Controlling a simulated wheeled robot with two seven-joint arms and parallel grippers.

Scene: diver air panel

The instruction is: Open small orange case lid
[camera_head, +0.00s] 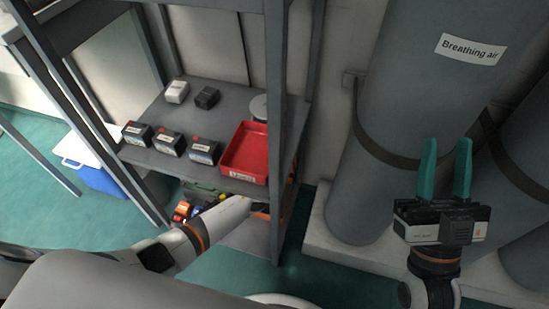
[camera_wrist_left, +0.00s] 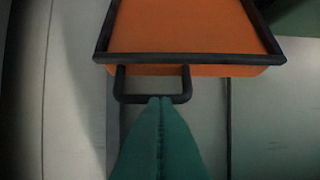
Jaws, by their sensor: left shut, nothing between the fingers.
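In the left wrist view the orange case (camera_wrist_left: 190,28) has a black rim along its edge and a black U-shaped handle (camera_wrist_left: 121,84) below its near side. My left gripper (camera_wrist_left: 160,101) is shut and empty, its teal fingertips together at the middle of the handle's lower bar. I cannot tell whether they touch the bar. The lid looks closed. In the head view my left arm reaches to the lower shelf, and its gripper is hidden behind the shelf unit. My right gripper (camera_head: 446,165) is open and empty, pointing up in front of the grey cylinders.
A red tray (camera_head: 242,171), several dark boxes (camera_head: 168,143) and a white box (camera_head: 177,92) are on the upper shelf. The grey shelf post (camera_head: 275,100) stands by my left arm. A blue cooler (camera_head: 97,178) is on the floor at left. A grey cylinder (camera_head: 400,90) is at right.

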